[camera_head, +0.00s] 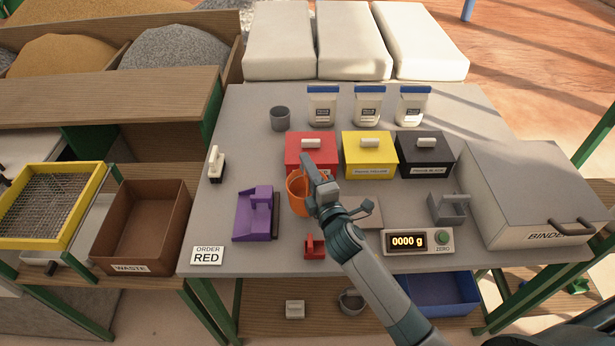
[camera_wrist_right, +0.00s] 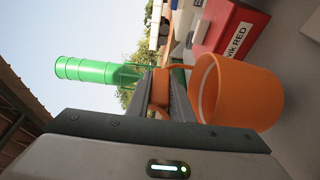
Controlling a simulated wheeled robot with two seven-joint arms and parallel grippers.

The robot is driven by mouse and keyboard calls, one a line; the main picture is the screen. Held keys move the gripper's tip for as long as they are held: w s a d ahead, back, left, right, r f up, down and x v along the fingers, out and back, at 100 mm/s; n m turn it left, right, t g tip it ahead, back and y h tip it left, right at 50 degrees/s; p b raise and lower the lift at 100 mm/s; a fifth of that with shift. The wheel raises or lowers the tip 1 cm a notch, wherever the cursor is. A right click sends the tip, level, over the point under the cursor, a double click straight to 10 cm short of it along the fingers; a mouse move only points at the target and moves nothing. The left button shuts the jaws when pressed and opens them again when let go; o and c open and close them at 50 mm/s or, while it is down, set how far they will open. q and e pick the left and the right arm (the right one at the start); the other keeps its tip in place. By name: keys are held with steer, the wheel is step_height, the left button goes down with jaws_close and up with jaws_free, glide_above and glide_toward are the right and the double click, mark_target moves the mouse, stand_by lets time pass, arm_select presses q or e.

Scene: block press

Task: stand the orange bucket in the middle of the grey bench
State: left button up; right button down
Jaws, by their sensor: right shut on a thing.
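The orange bucket (camera_head: 297,193) is near the middle of the grey bench (camera_head: 340,110), in front of the red box. My right gripper (camera_head: 314,175) is shut on the bucket's rim or handle; the exact part is partly hidden by the fingers. In the right wrist view the bucket (camera_wrist_right: 245,92) shows its open mouth beside the fingers (camera_wrist_right: 160,95), with an orange piece between them. I cannot tell whether the bucket touches the bench. My left gripper is not in view.
Red (camera_head: 311,155), yellow (camera_head: 369,155) and black (camera_head: 425,155) boxes stand behind the bucket. A purple tool (camera_head: 254,215) is left of it, a small red block (camera_head: 314,246) in front. A scale display (camera_head: 418,241) and grey binder bin (camera_head: 530,195) are to the right.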

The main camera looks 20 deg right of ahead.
steer(key=shift+f, duration=2.1)
steer(key=c, duration=1.6)
jaws_free()
steer(key=shift+o, duration=0.2)
steer(key=shift+s, duration=0.1)
